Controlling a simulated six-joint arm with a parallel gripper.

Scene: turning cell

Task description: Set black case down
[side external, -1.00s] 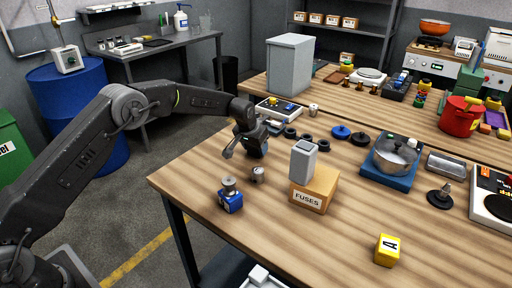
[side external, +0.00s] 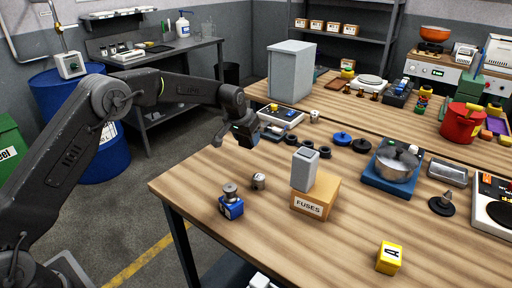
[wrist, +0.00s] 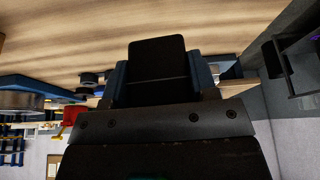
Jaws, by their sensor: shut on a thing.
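My gripper (wrist: 158,80) is shut on the black case (wrist: 157,58), which sits between its two blue fingers in the wrist view. In the side external view my gripper (side external: 244,132) hangs over the far left part of the wooden table (side external: 330,245). There the dark case blends with the gripper, so its outline is hard to make out. In the wrist view bare tabletop lies beyond the case's end. I cannot tell how high it is above the table.
A metal cylinder (side external: 259,181) and a blue block with a metal knob (side external: 231,203) stand in front of the gripper. A FUSES box (side external: 316,196) with a grey block (side external: 305,168) on top is to the right. Black rings (side external: 291,139) lie behind. The front middle is bare.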

